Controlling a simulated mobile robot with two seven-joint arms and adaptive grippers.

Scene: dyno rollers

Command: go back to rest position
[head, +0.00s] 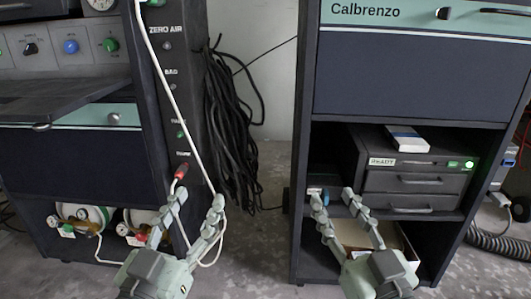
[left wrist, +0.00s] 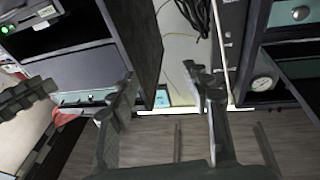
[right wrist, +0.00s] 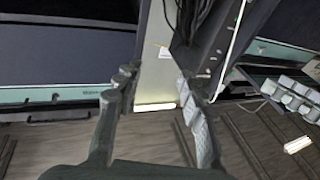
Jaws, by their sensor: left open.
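My left gripper (head: 196,198) is open in front of the dark column between the cabinets, fingers spread and nothing seen between them. It is also open and empty in the left wrist view (left wrist: 163,78). My right gripper (head: 334,196) is open and apparently empty in front of the right cabinet's lower shelf. Its fingers are also apart in the right wrist view (right wrist: 156,80).
A white hose (head: 172,80) hangs down the column (head: 183,100) and loops near my left gripper. Black cables (head: 235,130) hang on the wall behind. The right cabinet (head: 303,130) holds a dark unit marked READY (head: 415,180). Bare floor (head: 250,250) lies between the cabinets.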

